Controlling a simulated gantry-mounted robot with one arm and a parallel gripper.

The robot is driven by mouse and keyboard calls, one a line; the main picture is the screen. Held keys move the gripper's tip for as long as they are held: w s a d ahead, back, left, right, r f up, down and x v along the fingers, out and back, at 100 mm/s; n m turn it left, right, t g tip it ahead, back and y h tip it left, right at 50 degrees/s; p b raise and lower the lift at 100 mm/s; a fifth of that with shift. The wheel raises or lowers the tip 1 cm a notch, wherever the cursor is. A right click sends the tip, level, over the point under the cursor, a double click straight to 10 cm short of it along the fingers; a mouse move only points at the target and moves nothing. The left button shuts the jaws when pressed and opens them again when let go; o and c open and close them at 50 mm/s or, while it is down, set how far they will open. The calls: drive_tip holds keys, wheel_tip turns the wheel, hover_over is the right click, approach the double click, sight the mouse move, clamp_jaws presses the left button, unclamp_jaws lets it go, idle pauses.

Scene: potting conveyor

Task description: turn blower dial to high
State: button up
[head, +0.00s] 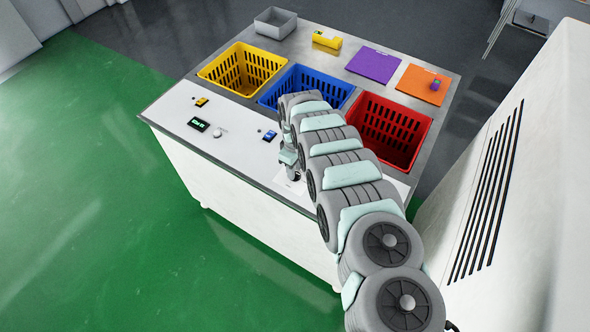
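A small pale round knob (220,131) stands on the white front panel of the station, just right of a black display (198,124) with green text. I cannot tell whether it is the blower dial or read its setting. My gripper (293,176) points down low over the same panel, to the right of the knob and apart from it. A pale square patch (284,182) shows on the panel around the gripper's end. The fingers are too small and partly covered by my arm to judge, and anything directly beneath them is hidden.
A yellow switch (201,102) and a blue switch (269,135) sit on the panel. Behind are yellow (217,73), blue (335,85) and red (417,114) baskets. A grey bin (276,23), purple mat (374,66) and orange mat (411,85) lie farther back. A white cabinet (530,190) stands right.

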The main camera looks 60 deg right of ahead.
drive_tip(key=shift+f, duration=0.7)
clamp_jaws()
idle(0.3)
